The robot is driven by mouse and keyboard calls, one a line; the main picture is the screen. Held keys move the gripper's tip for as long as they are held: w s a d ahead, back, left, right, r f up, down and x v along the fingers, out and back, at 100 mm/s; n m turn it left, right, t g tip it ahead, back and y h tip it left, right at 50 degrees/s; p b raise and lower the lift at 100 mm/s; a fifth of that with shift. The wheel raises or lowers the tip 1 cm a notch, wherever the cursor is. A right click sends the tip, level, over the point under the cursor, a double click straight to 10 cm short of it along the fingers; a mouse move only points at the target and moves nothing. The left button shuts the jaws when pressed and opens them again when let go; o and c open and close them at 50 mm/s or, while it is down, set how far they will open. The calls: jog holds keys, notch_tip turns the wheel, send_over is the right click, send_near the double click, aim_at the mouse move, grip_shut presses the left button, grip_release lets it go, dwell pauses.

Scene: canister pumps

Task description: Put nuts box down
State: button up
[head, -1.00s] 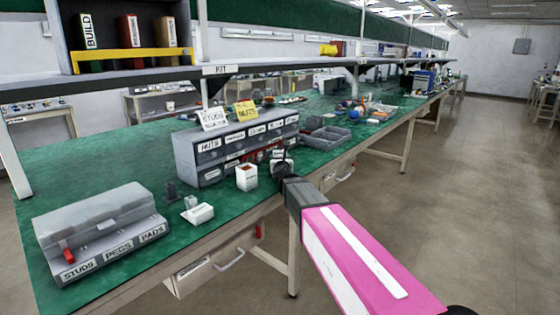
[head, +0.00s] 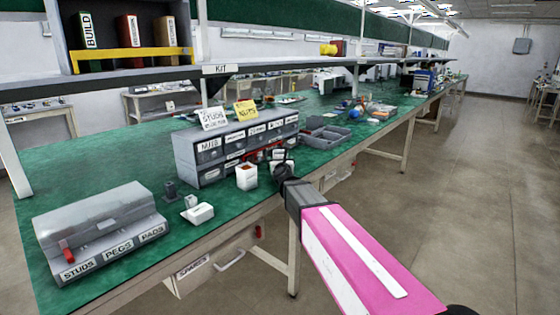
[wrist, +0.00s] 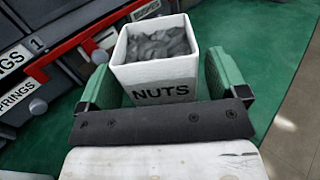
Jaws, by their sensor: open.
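The nuts box is a white open-topped box labelled NUTS, filled with grey pieces. In the wrist view the nuts box (wrist: 155,72) stands upright between the two green fingers of my gripper (wrist: 165,85). The green bench top (wrist: 262,50) shows beside the box in the wrist view.
A grey drawer cabinet (head: 205,170) with labelled drawers stands just behind. A grey tray (head: 328,138) lies to the right. A STUDS, PEGS, PADS case (head: 100,230) is at front left.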

jog(key=s, duration=0.6)
jog(key=s+d, duration=0.1)
jog(key=s, duration=0.2)
jog(key=shift+s+d, duration=0.1)
jog(key=shift+s, duration=0.15)
